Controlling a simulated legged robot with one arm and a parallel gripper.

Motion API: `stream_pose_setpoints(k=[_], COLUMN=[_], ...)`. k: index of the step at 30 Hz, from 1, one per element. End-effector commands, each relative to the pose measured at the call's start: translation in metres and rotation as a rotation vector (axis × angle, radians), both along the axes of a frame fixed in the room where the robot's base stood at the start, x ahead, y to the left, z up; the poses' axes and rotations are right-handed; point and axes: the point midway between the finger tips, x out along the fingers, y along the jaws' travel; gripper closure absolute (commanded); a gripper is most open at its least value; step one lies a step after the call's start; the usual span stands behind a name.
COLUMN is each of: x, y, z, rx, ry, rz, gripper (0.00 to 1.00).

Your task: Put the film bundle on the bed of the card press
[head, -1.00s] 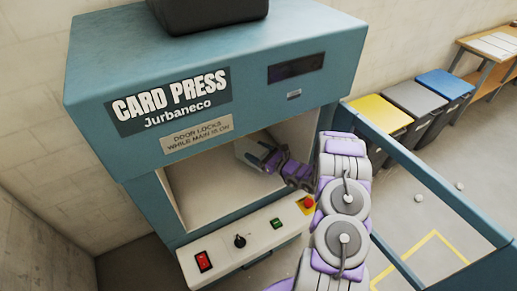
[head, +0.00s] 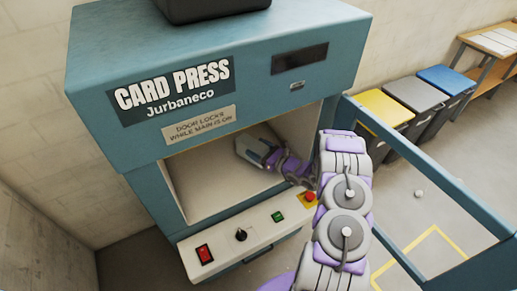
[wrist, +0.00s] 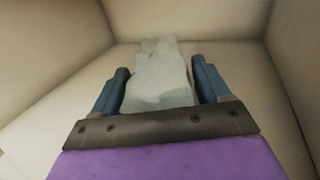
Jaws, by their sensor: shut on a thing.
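The film bundle (wrist: 160,85) is a pale, greyish-white, slightly crumpled strip in the wrist view. My gripper (wrist: 160,68) is shut on it, with one blue finger along each side. In the head view, my gripper (head: 258,151) is inside the open chamber of the card press (head: 150,150). The pale bed (head: 205,202) shows below and left of my gripper. I cannot tell whether the bundle touches the bed.
The open press door (head: 430,170) stands out to the right, beside my arm. The control panel (head: 240,240) below the opening carries a red switch (head: 204,254), a black knob (head: 240,234), a green button (head: 277,216) and a red stop button (head: 310,196). Bins (head: 415,95) stand behind the door.

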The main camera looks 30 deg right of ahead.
Motion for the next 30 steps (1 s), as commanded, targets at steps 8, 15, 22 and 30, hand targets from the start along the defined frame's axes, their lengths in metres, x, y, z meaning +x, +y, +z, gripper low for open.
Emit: stream_pose_setpoints(k=[8, 15, 22, 30], x=[0.0001, 0.0, 0.0, -0.0077], y=[-0.0012, 0.0, 0.0001, -0.0057], z=[-0.0055, -0.0068, -0.0069, -0.0066], rx=[0.002, 0.0, 0.0, 0.002], ry=[0.0, 0.0, 0.0, 0.001], rz=[0.0, 0.0, 0.0, -0.004], gripper=[0.76, 0.12, 0.0, 0.0])
